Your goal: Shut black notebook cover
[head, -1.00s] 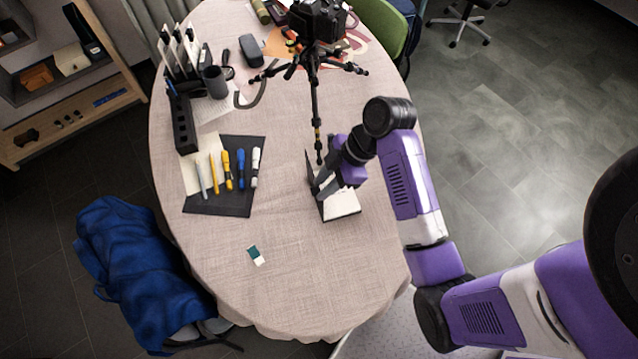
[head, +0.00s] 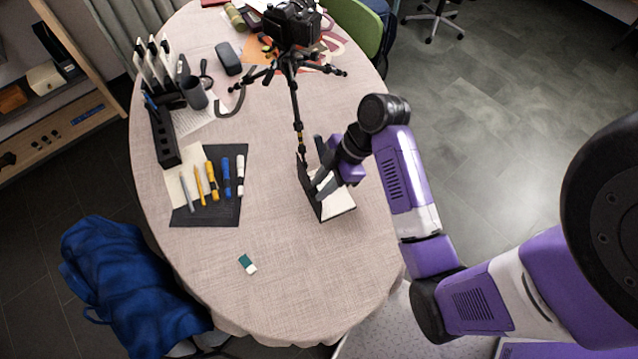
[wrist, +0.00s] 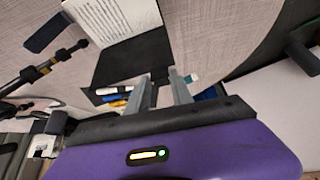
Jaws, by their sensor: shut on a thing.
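The black notebook lies open near the table's right edge, its white pages (head: 338,204) face up. Its black cover (head: 309,191) stands tilted up along the left side of the pages. My gripper (head: 322,187) is at the cover, over the left part of the notebook, and hides part of the pages. In the wrist view, the written page (wrist: 112,18) is at the top and the dark cover (wrist: 132,60) reaches down to my fingertips (wrist: 160,78). My gripper is shut on the cover; the exact contact is hard to see.
A tripod with a camera (head: 292,25) stands behind the notebook, one leg close to it. A dark mat (head: 232,212) with several pens lies left. An eraser (head: 248,264) lies in front. A black organiser (head: 163,137) stands further left. The front tabletop is mostly clear.

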